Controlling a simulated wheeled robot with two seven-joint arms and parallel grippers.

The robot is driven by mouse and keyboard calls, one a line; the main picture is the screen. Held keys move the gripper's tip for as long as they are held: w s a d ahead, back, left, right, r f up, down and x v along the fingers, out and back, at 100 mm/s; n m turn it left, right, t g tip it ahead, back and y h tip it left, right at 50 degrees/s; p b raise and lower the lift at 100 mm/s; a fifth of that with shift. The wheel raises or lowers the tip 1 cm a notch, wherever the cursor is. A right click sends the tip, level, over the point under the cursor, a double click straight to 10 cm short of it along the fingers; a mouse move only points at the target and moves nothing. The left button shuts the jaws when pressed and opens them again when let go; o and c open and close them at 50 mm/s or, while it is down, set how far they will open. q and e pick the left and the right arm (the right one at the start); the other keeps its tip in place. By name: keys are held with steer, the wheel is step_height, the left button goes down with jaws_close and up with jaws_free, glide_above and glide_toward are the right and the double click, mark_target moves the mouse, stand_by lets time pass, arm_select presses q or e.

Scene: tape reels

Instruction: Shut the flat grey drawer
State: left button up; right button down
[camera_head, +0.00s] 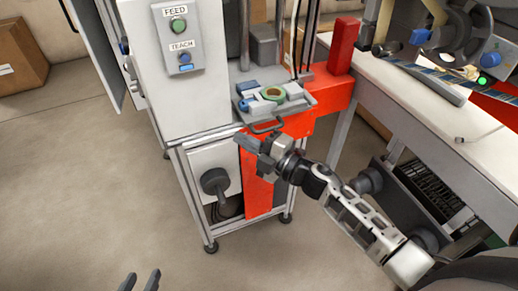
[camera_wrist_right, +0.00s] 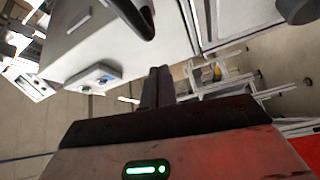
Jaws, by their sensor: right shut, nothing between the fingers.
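The flat grey drawer (camera_head: 297,106) sits in the machine's opening at mid-height in the head view, with a dark loop handle (camera_head: 266,127) on its front. It carries a fixture with blue parts and a greenish ring (camera_head: 273,93). Its front part stands out of the opening. My right gripper (camera_head: 244,142) is shut and empty, just left of and below the handle; contact cannot be told. Its fingers are together in the right wrist view (camera_wrist_right: 158,86), with a dark bar, likely the handle, above. My left gripper (camera_head: 140,281) is open at the bottom edge, its fingertips apart.
A white control box (camera_head: 178,75) with FEED and TEACH buttons stands left of the drawer. A red beam (camera_head: 330,93) runs beside it. A workbench (camera_head: 440,110) with reels stands right. Floor at left (camera_head: 80,180) is clear; a cardboard box (camera_head: 20,58) lies farther back.

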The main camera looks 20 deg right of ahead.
arm_select(q)
steer(key=shift+f, duration=0.15)
arm_select(e)
steer(key=shift+w+d+f, duration=0.2)
steer(key=shift+d+f, duration=0.05)
steer(key=shift+d, duration=0.55)
steer(key=shift+w+d+f, duration=0.15)
steer(key=shift+d+f, duration=0.1)
steer(key=shift+d, duration=0.55)
